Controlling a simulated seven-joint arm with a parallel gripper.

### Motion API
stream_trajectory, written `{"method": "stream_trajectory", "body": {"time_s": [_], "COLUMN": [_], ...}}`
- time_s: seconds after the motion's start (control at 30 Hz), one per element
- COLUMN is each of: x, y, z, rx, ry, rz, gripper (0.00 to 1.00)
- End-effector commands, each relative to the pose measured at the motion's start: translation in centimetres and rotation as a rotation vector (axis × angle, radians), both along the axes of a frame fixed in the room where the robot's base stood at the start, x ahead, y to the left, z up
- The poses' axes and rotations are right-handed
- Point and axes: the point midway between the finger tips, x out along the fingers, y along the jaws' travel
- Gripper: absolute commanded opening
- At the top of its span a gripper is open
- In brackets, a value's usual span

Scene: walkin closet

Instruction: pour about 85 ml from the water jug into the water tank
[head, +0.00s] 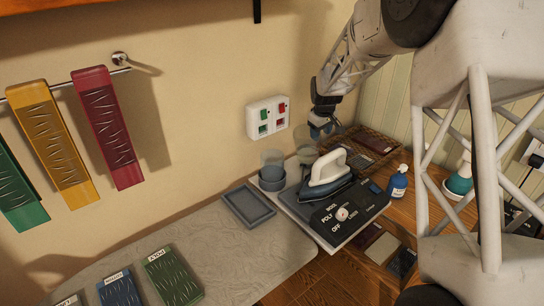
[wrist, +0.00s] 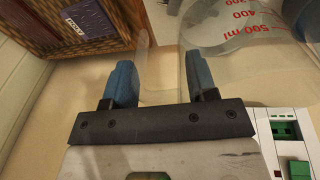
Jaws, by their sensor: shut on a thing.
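The water jug is clear with red marks; it shows at the top right of the wrist view (wrist: 235,45) and as a pale clear vessel in the head view (head: 304,142). My gripper (head: 322,132) is shut on the jug, its blue fingers (wrist: 160,78) on either side of a clear part of it. The jug is held just right of and behind the water tank (head: 272,163), a clear vessel with a blue-grey lower part, standing beside the iron. Whether the jug is tilted and its water level are hard to make out.
The iron (head: 328,172) rests on a station with a dial (head: 342,214). A shallow grey tray (head: 248,205) lies on the ironing board (head: 205,245). A blue bottle (head: 398,183) stands at right, a woven basket (head: 375,140) behind. A switch panel (head: 267,117) is on the wall.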

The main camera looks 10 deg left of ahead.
Motion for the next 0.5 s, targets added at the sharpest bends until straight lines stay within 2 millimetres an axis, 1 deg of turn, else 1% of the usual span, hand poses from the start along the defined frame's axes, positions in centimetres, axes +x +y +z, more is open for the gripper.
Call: {"method": "stream_trajectory", "body": {"time_s": [0.1,0.37,0.5], "x": [-0.4,-1.4,-2.1], "y": [0.7,1.9,2.7], "z": [0.5,1.0,2.0], "rx": [-0.053,-0.178,-0.244], "ry": [-0.046,-0.143,-0.198], "rz": [0.004,0.003,0.004], "gripper": [0.12,0.12,0.12]}}
